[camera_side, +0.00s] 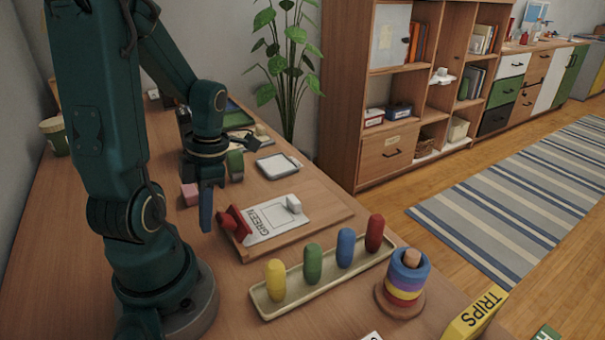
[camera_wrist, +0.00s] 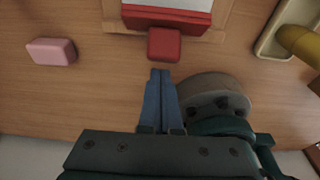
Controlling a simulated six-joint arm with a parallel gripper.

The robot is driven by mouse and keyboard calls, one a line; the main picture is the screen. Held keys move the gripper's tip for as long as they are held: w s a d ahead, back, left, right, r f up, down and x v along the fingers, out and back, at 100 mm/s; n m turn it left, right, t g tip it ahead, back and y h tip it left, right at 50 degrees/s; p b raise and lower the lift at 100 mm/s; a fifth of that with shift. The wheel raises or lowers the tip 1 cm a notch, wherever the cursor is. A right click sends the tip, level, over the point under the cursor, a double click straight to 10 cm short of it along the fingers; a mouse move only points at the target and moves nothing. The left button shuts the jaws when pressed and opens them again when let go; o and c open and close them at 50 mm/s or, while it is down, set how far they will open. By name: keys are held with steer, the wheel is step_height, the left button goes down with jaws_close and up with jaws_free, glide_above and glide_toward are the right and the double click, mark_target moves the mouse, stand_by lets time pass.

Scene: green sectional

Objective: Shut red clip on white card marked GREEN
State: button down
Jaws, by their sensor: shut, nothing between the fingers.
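The white card marked GREEN (camera_side: 268,220) lies on a wooden board (camera_side: 300,231) on the table. The red clip (camera_side: 234,223) is at the card's left edge in the side view. In the wrist view the red clip (camera_wrist: 164,43) shows at the top centre, against the card's edge (camera_wrist: 185,4). I cannot tell whether its jaws are fully closed. My gripper (camera_side: 206,225) points down, just left of the clip in the side view. Its blue fingers (camera_wrist: 160,75) are together and empty, a short gap from the clip's red tab in the wrist view.
A pink block (camera_side: 190,194) lies near my gripper, and it also shows in the wrist view (camera_wrist: 51,51). A tray (camera_side: 322,287) with several coloured pegs and a ring stacker (camera_side: 405,283) stand in front. A small white block (camera_side: 294,204) sits on the card's far end.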

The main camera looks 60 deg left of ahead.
mark_target(223, 217)
steer(key=shift+w+r, duration=0.15)
steer(key=shift+w, duration=0.5)
steer(key=shift+w+r, duration=0.15)
steer(key=shift+w, duration=0.45)
steer(key=shift+r, duration=3.5)
steer(key=shift+w+d+r, duration=0.15)
steer(key=shift+w+d, duration=0.05)
steer(key=shift+d, duration=0.05)
steer(key=w+d+r+m+t, duration=0.1)
steer(key=d+m+t, duration=0.3)
steer(key=m, duration=1.4)
steer(key=w+d+r+m+t, duration=0.2)
steer(key=d+m, duration=0.7)
steer(key=m, duration=0.9)
steer(key=shift+d+r+t, duration=0.3)
steer(key=shift+d+t, duration=0.05)
steer(key=shift+t, duration=0.55)
